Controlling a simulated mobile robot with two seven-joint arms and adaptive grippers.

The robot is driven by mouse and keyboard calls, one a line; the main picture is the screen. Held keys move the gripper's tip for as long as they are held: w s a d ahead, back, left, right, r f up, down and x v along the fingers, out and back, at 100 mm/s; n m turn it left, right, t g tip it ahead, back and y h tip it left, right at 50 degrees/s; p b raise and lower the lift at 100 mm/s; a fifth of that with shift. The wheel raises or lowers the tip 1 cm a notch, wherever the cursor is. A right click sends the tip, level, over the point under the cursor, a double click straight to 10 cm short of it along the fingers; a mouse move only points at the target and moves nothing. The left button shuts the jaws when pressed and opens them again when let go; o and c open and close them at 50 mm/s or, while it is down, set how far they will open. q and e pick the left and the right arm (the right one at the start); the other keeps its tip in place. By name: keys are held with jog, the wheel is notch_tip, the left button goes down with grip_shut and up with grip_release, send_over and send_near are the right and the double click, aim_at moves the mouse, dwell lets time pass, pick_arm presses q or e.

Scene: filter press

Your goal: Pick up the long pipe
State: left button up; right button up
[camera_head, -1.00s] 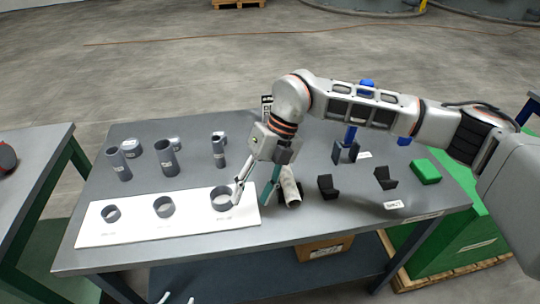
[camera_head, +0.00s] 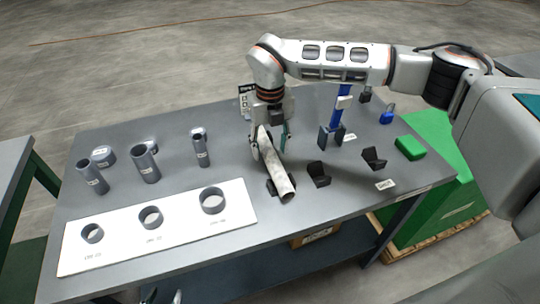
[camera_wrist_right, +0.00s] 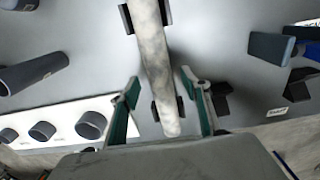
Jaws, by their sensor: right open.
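The long pipe (camera_head: 274,166) is pale, whitish and mottled. It lies on dark supports on the grey table, its near end toward the front edge; my gripper and wrist hide its far part in the head view. In the right wrist view the pipe (camera_wrist_right: 156,70) runs between the two fingers. My right gripper (camera_head: 270,155) is over the pipe, pointing down. In the right wrist view the right gripper (camera_wrist_right: 160,108) is open, one green-padded finger on each side of the pipe, with gaps to it. My left gripper is not in view.
A white board (camera_head: 180,232) with several dark rings lies at the front left. Dark upright tubes (camera_head: 145,163) stand behind it. Black brackets (camera_head: 319,174), a blue stand (camera_head: 337,112) and a green block (camera_head: 410,148) are right of the pipe.

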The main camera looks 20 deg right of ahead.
notch_tip(320, 180, down, 2)
jog(key=c, duration=1.3)
